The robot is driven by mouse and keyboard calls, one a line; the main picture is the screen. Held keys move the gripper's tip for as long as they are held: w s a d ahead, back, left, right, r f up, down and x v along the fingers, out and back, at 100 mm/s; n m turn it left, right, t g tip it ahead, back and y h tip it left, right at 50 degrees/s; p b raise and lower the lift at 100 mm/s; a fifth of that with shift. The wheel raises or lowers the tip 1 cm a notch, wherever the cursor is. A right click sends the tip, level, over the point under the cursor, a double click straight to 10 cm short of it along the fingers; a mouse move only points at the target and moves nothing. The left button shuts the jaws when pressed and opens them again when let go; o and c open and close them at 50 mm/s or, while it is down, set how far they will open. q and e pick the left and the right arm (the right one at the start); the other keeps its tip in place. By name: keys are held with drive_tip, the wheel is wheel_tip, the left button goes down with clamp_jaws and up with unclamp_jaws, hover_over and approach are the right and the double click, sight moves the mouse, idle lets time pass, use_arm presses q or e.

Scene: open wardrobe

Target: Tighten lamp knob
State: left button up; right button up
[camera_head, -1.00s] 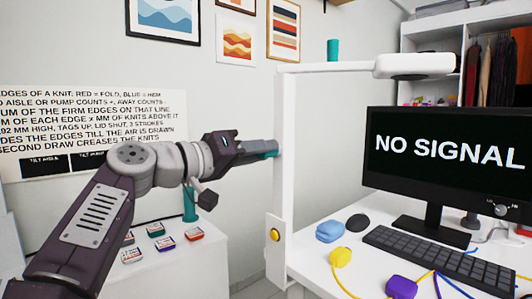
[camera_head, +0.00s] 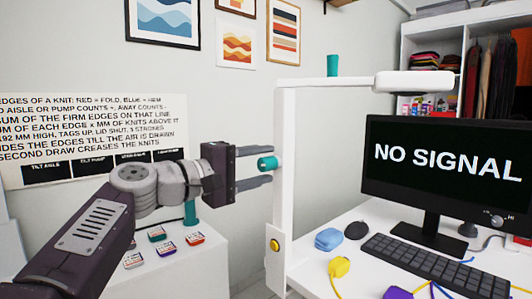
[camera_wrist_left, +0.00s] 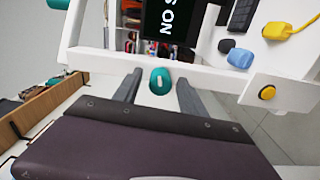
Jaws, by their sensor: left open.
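The white lamp has an upright post (camera_head: 284,205) and a horizontal arm ending in a flat head (camera_head: 413,82). A teal knob (camera_head: 266,163) sticks out of the left side of the post. My left gripper (camera_head: 268,165) is open, with one finger above the knob and one below it in the head view. In the left wrist view the knob (camera_wrist_left: 160,81) sits between the two spread fingers, with gaps on both sides. A second teal knob (camera_head: 333,65) stands on top of the lamp arm. My right gripper is not in view.
The white desk holds a monitor (camera_head: 440,160), a keyboard (camera_head: 435,265), a dark mouse (camera_head: 357,230), and blue and yellow items. A yellow button (camera_head: 274,245) sits on the post's base plate. Several small coloured items lie on a lower white surface (camera_head: 190,262) under my left arm.

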use_arm(q)
drive_tip(key=n, duration=0.1)
drive_tip(key=n+p, duration=0.1)
drive_tip(key=n, duration=0.1)
drive_tip(key=n+p, duration=0.1)
drive_tip(key=n, duration=0.1)
drive_tip(key=shift+r, duration=0.25)
drive_tip(key=shift+n+p, duration=0.45)
drive_tip(key=shift+n, duration=0.35)
drive_tip(key=shift+f+n, duration=0.2)
drive_tip(key=shift+n, duration=0.3)
drive_tip(key=shift+f, duration=0.1)
